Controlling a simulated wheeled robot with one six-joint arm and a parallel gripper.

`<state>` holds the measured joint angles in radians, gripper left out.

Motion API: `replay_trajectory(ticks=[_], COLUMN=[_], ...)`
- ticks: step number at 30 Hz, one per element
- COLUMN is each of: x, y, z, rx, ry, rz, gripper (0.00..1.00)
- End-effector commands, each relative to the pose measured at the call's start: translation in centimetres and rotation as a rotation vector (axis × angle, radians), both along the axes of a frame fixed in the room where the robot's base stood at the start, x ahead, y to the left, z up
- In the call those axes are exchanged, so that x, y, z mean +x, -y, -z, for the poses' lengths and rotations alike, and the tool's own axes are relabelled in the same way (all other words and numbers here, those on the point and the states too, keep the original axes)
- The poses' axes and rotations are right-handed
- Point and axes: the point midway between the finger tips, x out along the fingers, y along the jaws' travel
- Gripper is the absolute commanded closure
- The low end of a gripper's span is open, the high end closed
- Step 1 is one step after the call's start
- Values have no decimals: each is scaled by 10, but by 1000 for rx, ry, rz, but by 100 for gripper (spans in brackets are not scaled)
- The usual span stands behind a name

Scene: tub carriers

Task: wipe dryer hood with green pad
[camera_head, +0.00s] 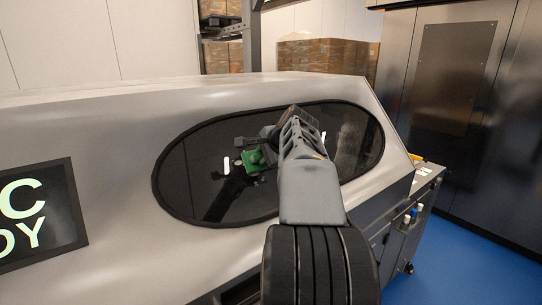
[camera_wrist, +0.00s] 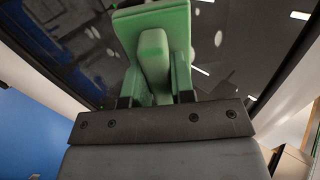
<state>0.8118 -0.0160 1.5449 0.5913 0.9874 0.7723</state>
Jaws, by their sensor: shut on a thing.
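The dryer hood (camera_head: 110,115) is a large pale metal body with a dark oval window (camera_head: 195,185) framed in black. The green pad (camera_head: 252,160) is against or very near the window, left of my arm; I cannot tell if it touches. In the wrist view, the green pad (camera_wrist: 180,25) has a raised grip block, and my gripper (camera_wrist: 155,95) is shut on that block. The dark window (camera_wrist: 235,50) with pale spots and light reflections fills the area behind the pad. In the head view, my gripper (camera_head: 262,150) is partly hidden by my own arm.
A screen (camera_head: 40,215) with pale letters is on the hood at left. A cart (camera_head: 405,225) with small bottles stands at the right on the blue floor (camera_head: 460,265). Tall dark metal cabinets (camera_head: 455,120) stand behind it. Cardboard boxes (camera_head: 325,55) are stacked beyond the hood.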

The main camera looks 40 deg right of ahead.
Motion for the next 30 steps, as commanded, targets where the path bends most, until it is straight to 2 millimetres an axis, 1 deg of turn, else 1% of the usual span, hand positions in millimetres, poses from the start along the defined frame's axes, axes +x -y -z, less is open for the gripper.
replay_trajectory(ticks=[1, 8, 18, 23, 30], x=[1, 1, 3, 5, 8], y=[-4, -11, -37, -45, -64], z=[1, 1, -1, -1, 0], rx=[2, 3, 1, 1, 0], ry=[-1, -1, 0, 0, 1], rz=[-4, -2, -2, -1, -1], gripper=[96, 96, 96, 96, 96])
